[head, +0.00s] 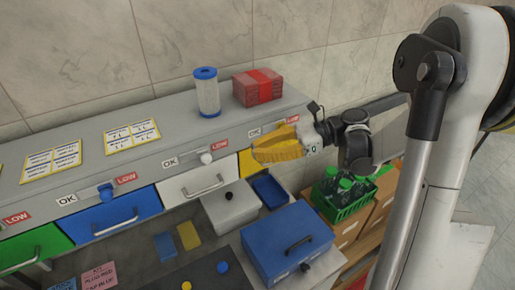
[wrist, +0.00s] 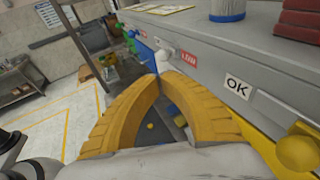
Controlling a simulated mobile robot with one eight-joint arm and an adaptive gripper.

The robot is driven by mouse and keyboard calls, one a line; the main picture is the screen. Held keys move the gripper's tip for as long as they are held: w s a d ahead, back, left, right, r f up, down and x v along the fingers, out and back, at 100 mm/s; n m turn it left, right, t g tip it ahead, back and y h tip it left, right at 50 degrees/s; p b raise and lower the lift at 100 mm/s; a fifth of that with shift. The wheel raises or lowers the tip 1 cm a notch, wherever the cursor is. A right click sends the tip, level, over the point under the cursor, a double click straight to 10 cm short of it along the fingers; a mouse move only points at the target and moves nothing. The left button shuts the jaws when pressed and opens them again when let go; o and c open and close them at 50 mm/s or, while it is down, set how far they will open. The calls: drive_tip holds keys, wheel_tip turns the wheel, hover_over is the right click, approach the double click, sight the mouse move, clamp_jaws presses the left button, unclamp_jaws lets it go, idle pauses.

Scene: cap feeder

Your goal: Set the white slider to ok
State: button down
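The white slider (head: 206,158) sits on the feeder's grey front above the white drawer (head: 195,182). It stands between its OK label (head: 170,162) on the left and its LOW label (head: 219,145) on the right, closer to LOW. My gripper (head: 257,149) with yellow fingers is to the right of the slider, in front of the yellow drawer, apart from it. In the wrist view the fingertips (wrist: 158,77) meet with nothing seen between them. The white slider (wrist: 164,59) shows just beyond them, beside the red LOW label (wrist: 188,58).
A blue slider (head: 106,192) is further left. A filter cartridge (head: 207,92) and red boxes (head: 258,88) stand on the feeder top. Below are a grey box (head: 232,213), a blue case (head: 285,262) and a green crate (head: 345,207). A yellow knob (wrist: 298,152) is close at right.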

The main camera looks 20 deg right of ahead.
sight(205, 157)
drive_tip(key=p+x, duration=0.1)
drive_tip(key=x, duration=0.9)
drive_tip(key=shift+w+a, duration=0.1)
drive_tip(key=shift+a, duration=0.1)
drive_tip(key=a, duration=0.2)
drive_tip(key=s+a+b, duration=0.1)
drive_tip(key=a, duration=0.1)
drive_tip(key=shift+a, duration=0.25)
drive_tip(key=shift+w, duration=0.1)
